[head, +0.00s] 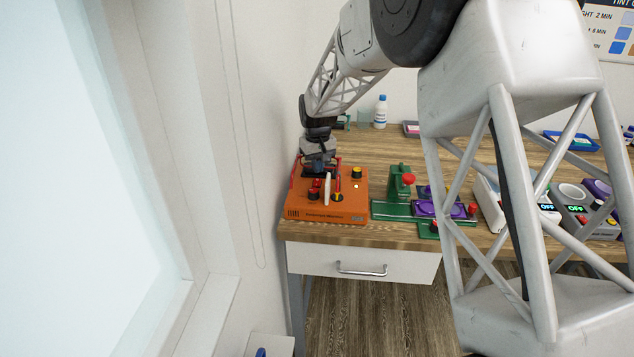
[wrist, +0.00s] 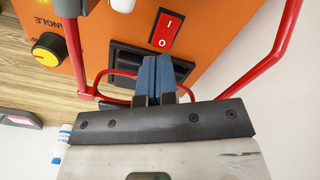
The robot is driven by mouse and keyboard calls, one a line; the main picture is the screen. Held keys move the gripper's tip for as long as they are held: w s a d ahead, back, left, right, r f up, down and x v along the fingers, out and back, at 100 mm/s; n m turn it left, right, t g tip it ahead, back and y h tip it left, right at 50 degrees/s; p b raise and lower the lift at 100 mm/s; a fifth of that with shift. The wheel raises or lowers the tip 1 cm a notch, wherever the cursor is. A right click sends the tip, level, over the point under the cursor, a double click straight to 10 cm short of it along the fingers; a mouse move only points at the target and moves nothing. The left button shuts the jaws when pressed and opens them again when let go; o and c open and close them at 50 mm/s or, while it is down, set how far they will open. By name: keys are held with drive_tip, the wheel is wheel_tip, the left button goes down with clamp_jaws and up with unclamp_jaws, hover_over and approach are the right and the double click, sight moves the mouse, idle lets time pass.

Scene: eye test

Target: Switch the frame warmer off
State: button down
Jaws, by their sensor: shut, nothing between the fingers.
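The orange warmer box (head: 350,208) stands at the left end of the desk; its front lettering is too small to read surely. A red rocker switch (wrist: 167,31) marked I and O is on its top; which side is pressed is not clear. A small yellow lamp (head: 356,186) on the box looks lit. My gripper (head: 318,168) is over the back of the box. In the wrist view my gripper (wrist: 163,60) is shut and empty, its blue fingertips just below the switch's O end, over a black slot (wrist: 128,58). Whether they touch anything is unclear.
Red bars (wrist: 285,45) rise on both sides of the fingers. A yellow-topped knob (wrist: 47,48) is beside the slot. A green fixture (head: 398,208) with a purple part stands right of the box, then devices showing OFF (head: 575,209). A white bottle (head: 380,112) stands behind.

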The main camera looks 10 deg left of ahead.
sight(320, 179)
wheel_tip(320, 179, up, 6)
idle(1.0)
drive_tip(key=shift+r, duration=0.1)
drive_tip(key=s+d+r+m, duration=0.1)
drive_tip(key=s+d+r, duration=0.3)
drive_tip(key=s+d, duration=0.3)
drive_tip(key=s+d+r+m+t, duration=0.1)
drive_tip(key=s+d+r, duration=0.35)
drive_tip(key=s, duration=0.35)
drive_tip(key=s+d+r+m, duration=0.1)
drive_tip(key=s+d+r, duration=0.2)
drive_tip(key=s+d, duration=0.45)
drive_tip(key=s+d+f+m, duration=0.1)
drive_tip(key=s+d, duration=0.2)
drive_tip(key=s, duration=0.6)
drive_tip(key=s+d+f+m+t, duration=0.1)
drive_tip(key=s+d, duration=0.2)
drive_tip(key=s, duration=0.6)
drive_tip(key=s+d+f+m, duration=0.1)
drive_tip(key=s+d, duration=0.2)
drive_tip(key=s, duration=0.7)
drive_tip(key=shift+d+f+t, duration=0.15)
drive_tip(key=shift+d+t, duration=0.15)
drive_tip(key=shift+d, duration=0.05)
drive_tip(key=shift+w, duration=0.1)
